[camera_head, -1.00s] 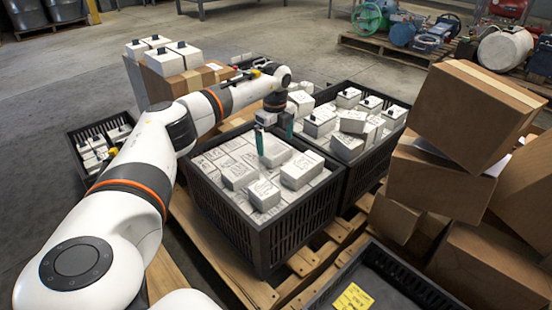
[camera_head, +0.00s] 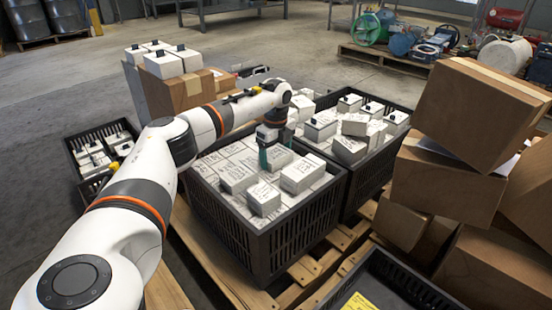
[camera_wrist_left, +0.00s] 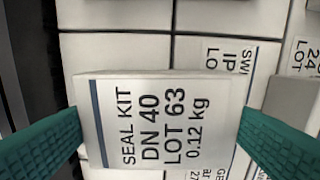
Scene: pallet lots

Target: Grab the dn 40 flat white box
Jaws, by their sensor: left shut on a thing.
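The flat white box (camera_wrist_left: 160,125) is labelled SEAL KIT DN 40 LOT 63 0.12 kg. In the left wrist view it lies between the two teal fingers of my left gripper (camera_wrist_left: 160,132), above other white boxes. In the head view my left gripper (camera_head: 276,146) is down at the top layer of the near black crate (camera_head: 290,235), with the held box (camera_head: 279,156) between its fingers. Its fingers are shut on the box's two sides. The box seems to be at the level of the layer; I cannot tell whether it is lifted. My right gripper is not in view.
A second black crate (camera_head: 374,175) stands behind right, a smaller crate (camera_head: 95,185) at left. Stacked cardboard boxes (camera_head: 480,120) lean at right. An empty-looking dark bin (camera_head: 405,285) is in front.

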